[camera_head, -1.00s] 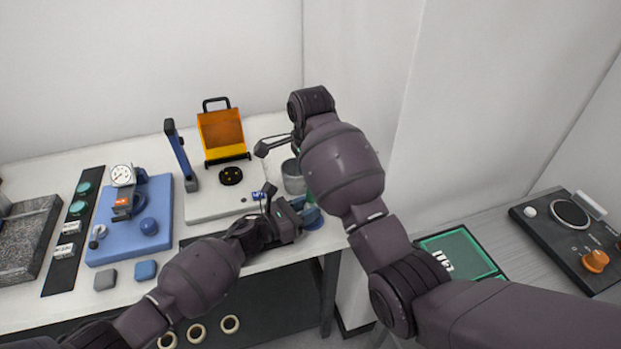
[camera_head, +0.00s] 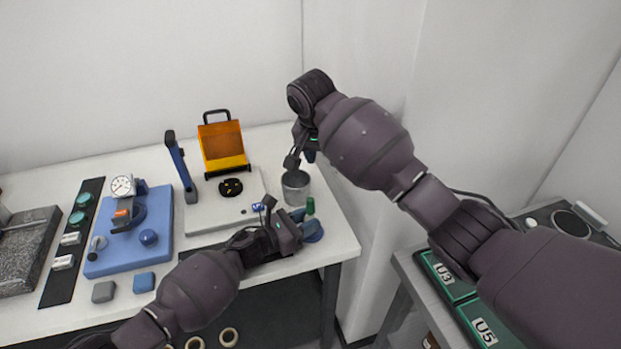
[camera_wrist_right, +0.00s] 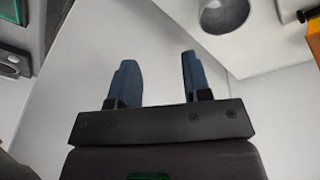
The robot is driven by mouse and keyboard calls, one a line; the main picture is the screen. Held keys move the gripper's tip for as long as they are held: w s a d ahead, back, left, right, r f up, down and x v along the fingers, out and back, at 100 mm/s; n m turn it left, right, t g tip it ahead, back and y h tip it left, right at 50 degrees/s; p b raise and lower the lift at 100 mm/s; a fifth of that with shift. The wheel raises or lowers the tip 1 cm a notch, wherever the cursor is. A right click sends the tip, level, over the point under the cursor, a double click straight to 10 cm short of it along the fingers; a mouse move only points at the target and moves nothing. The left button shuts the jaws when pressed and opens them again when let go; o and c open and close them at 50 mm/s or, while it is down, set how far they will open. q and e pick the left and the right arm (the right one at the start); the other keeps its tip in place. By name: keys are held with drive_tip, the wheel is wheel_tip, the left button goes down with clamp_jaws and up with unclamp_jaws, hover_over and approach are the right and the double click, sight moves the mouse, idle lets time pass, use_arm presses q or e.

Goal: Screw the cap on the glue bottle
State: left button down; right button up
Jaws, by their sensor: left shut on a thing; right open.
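My left gripper (camera_head: 298,226) is shut at the front right of the table, beside a small bottle with a green top (camera_head: 310,206). The bottle stands upright above a round blue base (camera_head: 314,234); its lower body is mostly hidden by the gripper. I take it to be the glue bottle, held by these jaws. I cannot tell whether the green part is a separate cap or how tightly it sits. My right gripper (camera_wrist_right: 158,82) is open, with nothing between its blue fingers. In the head view it hangs above the table's right edge, partly hidden by its arm.
A grey metal cup (camera_head: 296,189) stands just behind the bottle. An orange-lidded device (camera_head: 223,148) and a blue upright post (camera_head: 181,168) are farther left. A blue gauge stand (camera_head: 131,252) is at left. A side table with green trays (camera_head: 447,278) is at right.

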sight(311, 199)
drive_tip(key=s+f+n, duration=0.1)
drive_tip(key=n, duration=0.4)
drive_tip(key=s+a+f+n+g, duration=0.1)
drive_tip(key=n, duration=0.5)
drive_tip(key=s+a+f+n+g+y, duration=0.1)
drive_tip(key=n, duration=0.4)
drive_tip(key=shift+s+f, duration=0.25)
drive_tip(key=shift+s, duration=0.05)
drive_tip(key=n, duration=0.3)
drive_tip(key=shift+s+a+y, duration=0.2)
drive_tip(key=shift+a+y, duration=0.05)
drive_tip(key=shift+y, duration=0.15)
drive_tip(key=shift+n, duration=1)
drive_tip(key=shift+f, duration=4)
